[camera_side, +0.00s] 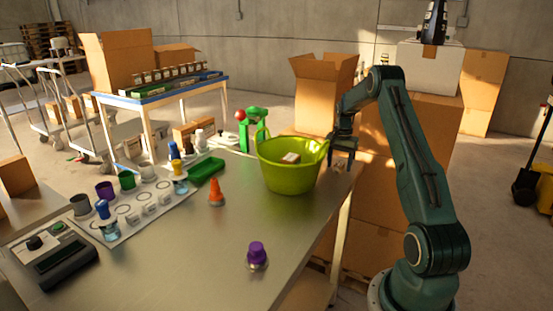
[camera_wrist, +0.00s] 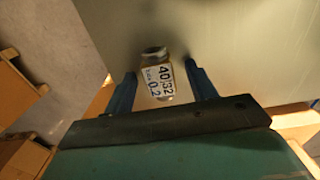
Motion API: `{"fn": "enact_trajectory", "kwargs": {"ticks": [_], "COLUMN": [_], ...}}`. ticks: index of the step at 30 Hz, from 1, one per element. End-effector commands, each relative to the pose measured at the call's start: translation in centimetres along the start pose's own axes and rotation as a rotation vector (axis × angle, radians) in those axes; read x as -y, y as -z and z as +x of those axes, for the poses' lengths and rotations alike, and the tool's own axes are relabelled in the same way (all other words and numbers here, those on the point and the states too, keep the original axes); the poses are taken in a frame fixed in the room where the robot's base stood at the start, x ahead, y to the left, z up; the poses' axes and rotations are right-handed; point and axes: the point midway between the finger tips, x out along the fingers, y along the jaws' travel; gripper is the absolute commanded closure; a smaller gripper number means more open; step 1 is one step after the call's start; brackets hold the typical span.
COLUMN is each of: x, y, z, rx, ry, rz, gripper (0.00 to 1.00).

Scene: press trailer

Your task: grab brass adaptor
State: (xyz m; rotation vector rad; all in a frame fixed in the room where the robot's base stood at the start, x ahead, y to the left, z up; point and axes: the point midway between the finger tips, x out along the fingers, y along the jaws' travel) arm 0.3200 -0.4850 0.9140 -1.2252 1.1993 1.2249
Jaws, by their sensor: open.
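The brass adaptor (camera_wrist: 157,77) shows in the wrist view as a small tan piece with a rounded metal top end. It has a white label reading "40|32" and "0.2". It is at the steel table's edge, between the two fingers of my gripper (camera_wrist: 161,72). The fingers are apart, with a gap visible on each side of it. In the side view my gripper (camera_side: 343,158) points down at the table's right edge, just right of the green bucket. The adaptor cannot be made out there.
A lime green bucket (camera_side: 290,175) with a small boxy item inside stands close left of my gripper. An orange cone-shaped piece (camera_side: 216,192) and a purple-capped piece (camera_side: 257,254) stand on the steel table (camera_side: 180,262). Cardboard boxes (camera_side: 322,88) stand behind.

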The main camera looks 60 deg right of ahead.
Motion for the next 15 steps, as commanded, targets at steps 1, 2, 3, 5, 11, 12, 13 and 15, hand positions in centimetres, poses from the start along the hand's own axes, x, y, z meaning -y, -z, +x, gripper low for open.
{"fn": "enact_trajectory", "kwargs": {"ticks": [1, 2, 3, 5, 11, 12, 13, 15], "x": [0.0, 0.0, 0.0, 0.0, 0.0, -0.01, 0.0, 0.0], "y": [0.0, 0.0, 0.0, 0.0, 0.0, 0.0, 0.0, 0.0], "z": [-0.01, -0.01, -0.02, -0.02, -0.04, -0.04, -0.04, -0.04], "rx": [0.0, 0.0, 0.0, 0.0, 0.0, 0.0, 0.0, 0.0], "ry": [0.0, 0.0, 0.0, 0.0, 0.0, 0.0, 0.0, 0.0], "rz": [0.0, 0.0, 0.0, 0.0, 0.0, 0.0, 0.0, 0.0], "gripper": [0.44, 0.44, 0.44, 0.44, 0.57, 0.65, 0.71, 0.85]}}
